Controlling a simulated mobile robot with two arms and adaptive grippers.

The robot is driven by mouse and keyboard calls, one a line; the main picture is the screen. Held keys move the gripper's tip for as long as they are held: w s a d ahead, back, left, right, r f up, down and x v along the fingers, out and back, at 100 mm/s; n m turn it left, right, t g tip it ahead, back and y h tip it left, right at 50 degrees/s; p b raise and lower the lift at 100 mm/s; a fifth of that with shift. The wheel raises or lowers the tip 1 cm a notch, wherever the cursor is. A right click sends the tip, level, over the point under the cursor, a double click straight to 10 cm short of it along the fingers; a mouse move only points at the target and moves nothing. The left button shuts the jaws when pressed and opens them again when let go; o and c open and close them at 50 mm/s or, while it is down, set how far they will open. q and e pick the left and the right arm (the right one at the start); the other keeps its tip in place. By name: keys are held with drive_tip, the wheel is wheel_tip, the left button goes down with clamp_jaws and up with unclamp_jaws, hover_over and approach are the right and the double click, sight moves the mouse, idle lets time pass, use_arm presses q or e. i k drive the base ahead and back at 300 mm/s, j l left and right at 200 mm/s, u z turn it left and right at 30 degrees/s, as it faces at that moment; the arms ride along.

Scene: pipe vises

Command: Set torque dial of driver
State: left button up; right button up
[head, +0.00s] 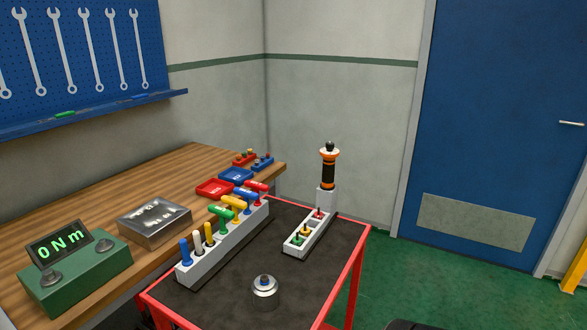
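The driver (328,176) has a black grip and orange parts, with a dark knob at its top. It stands upright in the grey block at the far end of a small rack (312,236) on the cart. Any scale marks on its dial are too small to read. The green tester box (85,280) on the wooden bench has a tilted display (60,244) reading "0 Nm". Neither gripper shows in the head view.
The red-framed cart (352,280) has a dark top. It carries a long grey rack (222,249) of several coloured-handled tools and a round metal piece (265,290). The bench (160,177) holds a metal box (153,221), a red tray (214,188) and a blue tray (236,176).

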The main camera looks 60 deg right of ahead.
sight(329, 146)
drive_tip(key=z, duration=2)
